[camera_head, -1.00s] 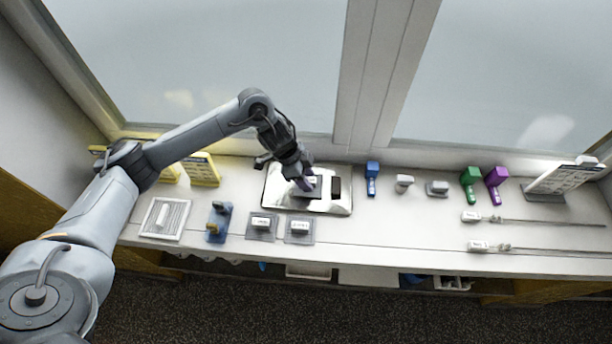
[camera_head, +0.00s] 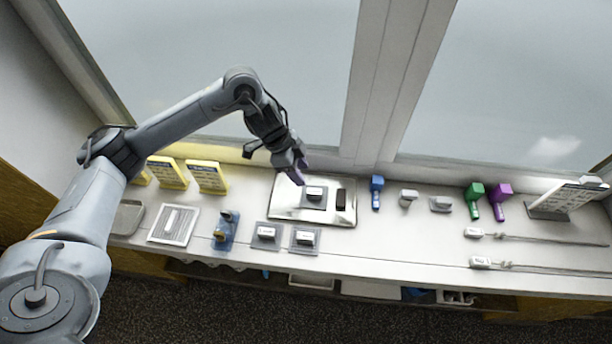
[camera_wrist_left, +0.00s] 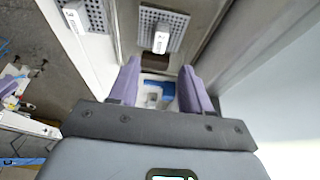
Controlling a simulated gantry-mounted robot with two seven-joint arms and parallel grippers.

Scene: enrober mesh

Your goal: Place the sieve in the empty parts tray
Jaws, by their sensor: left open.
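A sieve, a small grey perforated plate with a white labelled block on top, lies on the shiny silver tray (camera_head: 283,211) beside a dark block. This sieve (camera_head: 314,201) also shows ahead of the fingers in the left wrist view (camera_wrist_left: 174,40). Two similar plates with blocks, one left (camera_head: 266,243) and one right (camera_head: 304,246), lie on the counter in front of the tray. My left gripper (camera_head: 298,178) is open and empty, above the tray's back left part. Its purple fingers show apart in the wrist view (camera_wrist_left: 161,88). My right gripper is out of view.
A grey tray (camera_head: 127,217), partly hidden by my arm, and a white-framed grate (camera_head: 173,224) lie at left. A blue holder (camera_head: 225,232) stands near them. Yellow signs (camera_head: 207,177) stand behind. Blue, green and purple tools line the right, with two long probes (camera_head: 560,239) in front.

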